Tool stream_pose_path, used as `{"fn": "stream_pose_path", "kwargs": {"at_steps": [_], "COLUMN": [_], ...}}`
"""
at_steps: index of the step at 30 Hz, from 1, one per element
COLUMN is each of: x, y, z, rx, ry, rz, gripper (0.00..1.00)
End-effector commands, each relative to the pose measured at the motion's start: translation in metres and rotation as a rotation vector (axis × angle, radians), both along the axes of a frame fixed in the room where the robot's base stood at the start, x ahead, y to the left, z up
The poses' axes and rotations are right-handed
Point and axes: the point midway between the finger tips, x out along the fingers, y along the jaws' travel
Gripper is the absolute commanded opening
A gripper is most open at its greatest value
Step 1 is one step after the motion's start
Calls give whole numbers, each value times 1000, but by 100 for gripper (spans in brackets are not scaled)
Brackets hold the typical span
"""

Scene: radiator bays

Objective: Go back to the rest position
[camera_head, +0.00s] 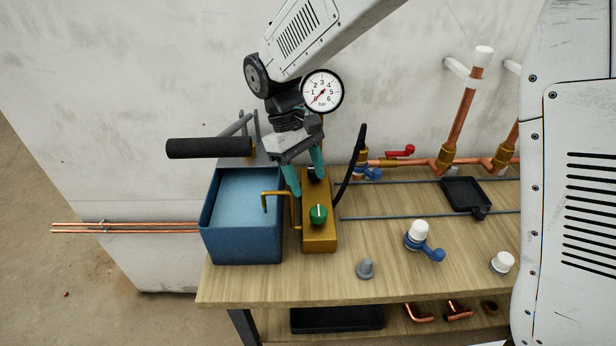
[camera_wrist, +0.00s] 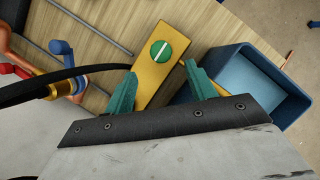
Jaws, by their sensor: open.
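My gripper (camera_head: 306,178) is open, its two teal fingers pointing down over the back of a brass block (camera_head: 319,236) on the bench. In the wrist view my gripper (camera_wrist: 160,72) has its fingers apart, one on each side of the brass block (camera_wrist: 157,77); nothing shows held between them. I cannot tell whether a finger touches it. A green knob (camera_head: 318,214) sits on the block, beyond the fingertips in the wrist view (camera_wrist: 161,51). Part of the block's back is hidden behind my gripper. No marker of the rest position is visible.
A blue open tank (camera_head: 240,245) stands left of the block, with a black-handled lever (camera_head: 208,148) above it. A pressure gauge (camera_head: 322,91) and black hose (camera_head: 354,165) are close by. Copper pipes (camera_head: 463,115) stand at right. The wooden bench (camera_head: 310,287) is clear at its front left.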

Motion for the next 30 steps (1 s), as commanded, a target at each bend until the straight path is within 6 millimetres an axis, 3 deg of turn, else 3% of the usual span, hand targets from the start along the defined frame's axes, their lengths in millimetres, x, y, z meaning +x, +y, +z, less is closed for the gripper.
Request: {"fn": "stream_pose_path", "kwargs": {"at_steps": [7, 11, 21, 30], "x": [0, -23, -85, -150], "y": [0, -13, -100, -169], "z": [-1, -7, 49, 82], "rx": [-2, -19, 40, 108], "ry": [-5, 15, -83, -215], "rz": [-11, -53, -276, -486], "gripper": [56, 56, 56, 56]}}
